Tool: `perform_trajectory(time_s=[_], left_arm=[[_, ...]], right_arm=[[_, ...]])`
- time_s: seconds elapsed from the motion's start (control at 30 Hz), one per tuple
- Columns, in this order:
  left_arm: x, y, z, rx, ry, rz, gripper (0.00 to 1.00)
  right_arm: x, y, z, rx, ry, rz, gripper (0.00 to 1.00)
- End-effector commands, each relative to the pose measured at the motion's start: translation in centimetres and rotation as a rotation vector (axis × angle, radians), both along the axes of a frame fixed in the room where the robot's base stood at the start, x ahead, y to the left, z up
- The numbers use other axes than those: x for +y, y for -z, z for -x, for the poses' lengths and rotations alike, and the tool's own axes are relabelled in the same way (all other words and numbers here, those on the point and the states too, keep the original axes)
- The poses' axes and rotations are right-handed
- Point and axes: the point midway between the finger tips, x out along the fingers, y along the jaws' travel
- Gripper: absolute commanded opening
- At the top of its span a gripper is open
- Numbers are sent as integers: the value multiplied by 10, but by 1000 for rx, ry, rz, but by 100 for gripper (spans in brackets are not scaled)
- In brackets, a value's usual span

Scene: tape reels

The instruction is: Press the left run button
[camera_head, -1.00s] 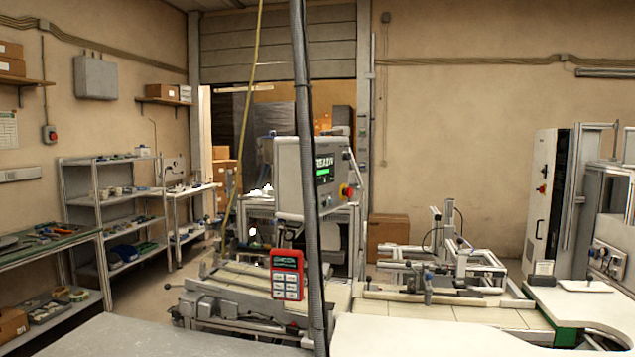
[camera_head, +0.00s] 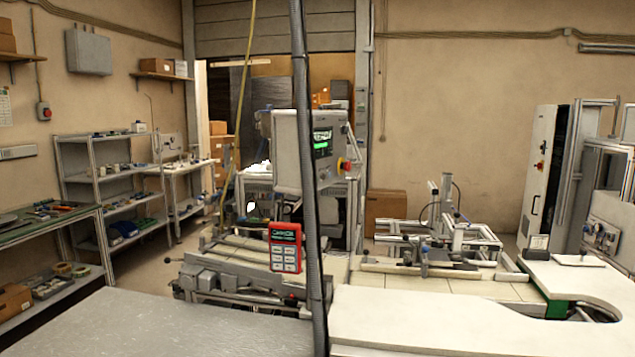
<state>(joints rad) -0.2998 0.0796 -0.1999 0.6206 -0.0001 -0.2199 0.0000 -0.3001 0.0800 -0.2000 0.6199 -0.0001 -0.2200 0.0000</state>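A grey control box (camera_head: 293,152) with a lit green screen (camera_head: 321,143) hangs in the middle of the view. A red and yellow knob (camera_head: 343,164) sits on its right side. Below it, a red handheld panel (camera_head: 286,247) with several pale buttons hangs in front of the conveyor. I cannot tell which of these controls is the left run button; no label for it is readable. Neither of my grippers is in view.
A dark vertical hose (camera_head: 308,200) passes in front of the control box. A grey table (camera_head: 160,325) and a white worktop (camera_head: 430,320) fill the foreground. Shelves (camera_head: 110,185) stand left, a conveyor (camera_head: 440,283) in the middle, and a white cabinet (camera_head: 545,170) right.

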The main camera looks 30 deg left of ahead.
Motion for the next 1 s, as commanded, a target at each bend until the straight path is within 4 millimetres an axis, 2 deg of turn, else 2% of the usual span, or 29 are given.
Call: perform_trajectory(time_s=[0.03,0.2,1.0], left_arm=[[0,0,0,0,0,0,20],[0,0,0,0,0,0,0],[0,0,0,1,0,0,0]], right_arm=[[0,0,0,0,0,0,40],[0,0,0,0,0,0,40],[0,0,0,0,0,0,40]])
